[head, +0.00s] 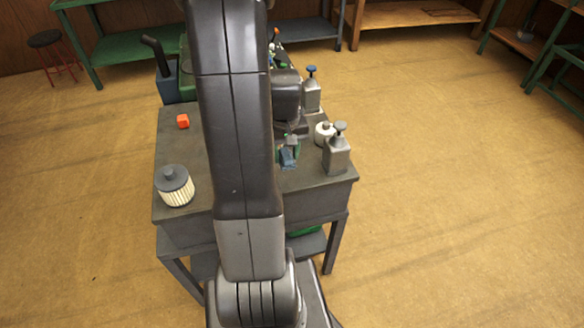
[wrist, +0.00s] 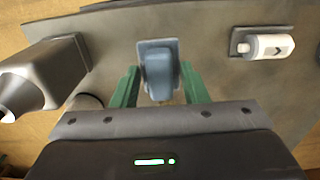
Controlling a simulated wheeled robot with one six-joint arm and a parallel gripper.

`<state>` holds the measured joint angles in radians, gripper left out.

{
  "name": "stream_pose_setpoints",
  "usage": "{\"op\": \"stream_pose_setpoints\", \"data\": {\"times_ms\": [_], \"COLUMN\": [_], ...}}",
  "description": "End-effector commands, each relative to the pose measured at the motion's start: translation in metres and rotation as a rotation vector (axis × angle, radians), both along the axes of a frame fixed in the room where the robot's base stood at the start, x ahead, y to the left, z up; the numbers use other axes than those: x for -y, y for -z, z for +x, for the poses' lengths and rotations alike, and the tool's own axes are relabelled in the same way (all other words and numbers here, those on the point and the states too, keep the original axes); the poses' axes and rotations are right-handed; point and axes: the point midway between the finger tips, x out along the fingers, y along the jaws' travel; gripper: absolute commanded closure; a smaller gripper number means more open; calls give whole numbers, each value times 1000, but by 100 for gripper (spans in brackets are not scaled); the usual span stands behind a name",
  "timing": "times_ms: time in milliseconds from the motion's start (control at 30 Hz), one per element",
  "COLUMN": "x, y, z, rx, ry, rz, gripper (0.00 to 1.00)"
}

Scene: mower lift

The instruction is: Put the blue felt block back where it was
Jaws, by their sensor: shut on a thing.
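The blue felt block (wrist: 160,76) sits between the two green fingers of my gripper (wrist: 161,88) in the wrist view. A flat grey-blue piece (wrist: 147,47) shows just beyond it; I cannot tell if it is part of the block or lies under it. In the head view my gripper (head: 290,149) is low over the right part of the grey bench, with the blue block (head: 288,160) at its tip. My gripper is shut on the block. I cannot tell whether the block touches the bench top. My arm hides the middle of the bench.
On the grey bench (head: 315,181), a metal pump bottle (head: 337,154) and a white round container (head: 323,134) stand close right of the gripper. Another pump bottle (head: 311,96) stands behind. A pleated filter (head: 175,187) and an orange block (head: 183,121) are at left.

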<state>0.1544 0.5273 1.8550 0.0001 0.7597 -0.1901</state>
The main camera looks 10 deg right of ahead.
Motion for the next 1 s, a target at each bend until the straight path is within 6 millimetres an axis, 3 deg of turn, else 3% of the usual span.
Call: {"op": "stream_pose_setpoints", "data": {"times_ms": [500, 967, 1000], "x": [0, 0, 0], "y": [54, 63, 61], "z": [0, 0, 0], "rx": [-2, 1, 1], "ry": [1, 1, 1], "rz": [0, 0, 0], "gripper": [81, 81, 52]}}
